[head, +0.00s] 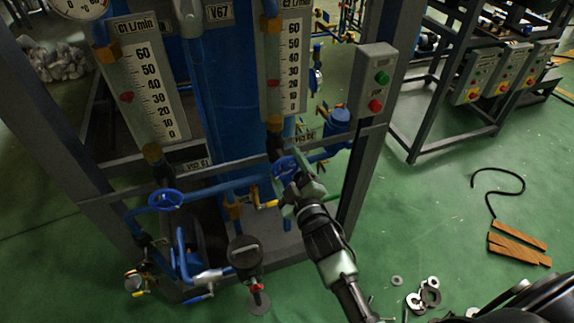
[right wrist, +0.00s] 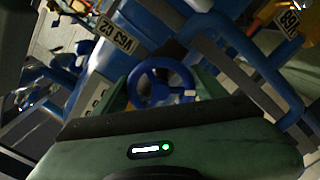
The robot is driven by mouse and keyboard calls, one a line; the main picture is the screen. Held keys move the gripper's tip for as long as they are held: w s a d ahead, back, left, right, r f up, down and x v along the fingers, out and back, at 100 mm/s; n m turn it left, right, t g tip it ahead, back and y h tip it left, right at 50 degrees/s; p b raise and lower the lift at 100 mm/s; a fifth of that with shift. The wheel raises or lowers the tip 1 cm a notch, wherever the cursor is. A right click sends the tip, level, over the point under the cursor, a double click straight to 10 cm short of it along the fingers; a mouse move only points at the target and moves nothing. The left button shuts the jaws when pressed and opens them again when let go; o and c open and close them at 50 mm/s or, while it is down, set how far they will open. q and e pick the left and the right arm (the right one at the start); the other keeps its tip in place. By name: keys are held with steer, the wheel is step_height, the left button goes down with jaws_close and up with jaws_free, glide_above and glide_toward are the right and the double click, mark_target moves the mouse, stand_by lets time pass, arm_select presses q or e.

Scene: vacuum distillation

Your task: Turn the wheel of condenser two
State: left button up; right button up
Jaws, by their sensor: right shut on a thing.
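A blue handwheel (head: 284,166) sits on the blue pipe below the right-hand flow meter (head: 285,68). In the right wrist view the same wheel (right wrist: 146,84) shows its rim and spokes between the fingers, near a plate (right wrist: 120,36) that appears to read V63 C2. My right gripper (head: 296,178) reaches the wheel from the lower right and is shut on it, covering part of its rim in the head view. A second blue handwheel (head: 165,200) stands free at the left, below the C1 flow meter (head: 146,78). My left gripper is not in view.
Metal rings (head: 425,296) and wooden planks (head: 518,246) lie on the green floor.

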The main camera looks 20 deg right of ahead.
steer(key=shift+f+m+p, duration=0.15)
steer(key=shift+m+p, duration=0.2)
steer(key=shift+m, duration=1.45)
steer(key=o, duration=1.4)
steer(key=s+b, duration=0.1)
steer(key=s, duration=0.7)
steer(key=shift+b, duration=0.3)
